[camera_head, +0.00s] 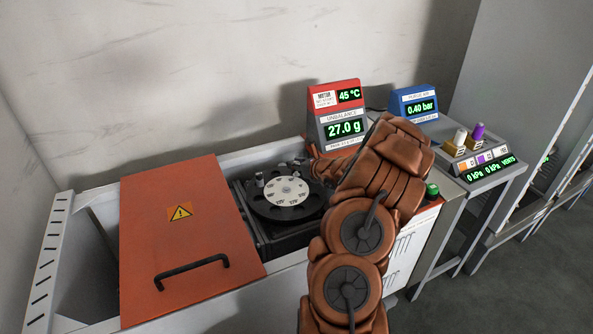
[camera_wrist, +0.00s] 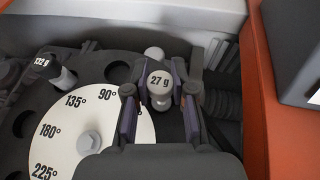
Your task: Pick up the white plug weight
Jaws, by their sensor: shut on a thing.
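A white plug weight (camera_wrist: 160,84) marked "27 g" stands between the two fingers of my gripper (camera_wrist: 159,104) in the wrist view. The fingers, with purplish pads, are shut on it from both sides. It is over the right edge of the black rotor disc (camera_wrist: 118,71); whether it sits in a hole or is raised I cannot tell. A second plug (camera_wrist: 60,77), marked "132 g", stands in the disc at the left. In the head view my gripper (camera_head: 311,165) reaches the far right of the disc, and the held weight cannot be made out there.
A white degree dial (camera_head: 287,191) tops the disc. An orange lid (camera_head: 185,240) with a black handle lies left. A red display (camera_head: 337,115) reads 27.0 g, a blue one (camera_head: 413,103) 0.40 bar. White and purple pieces (camera_head: 477,131) stand on a vents panel at right.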

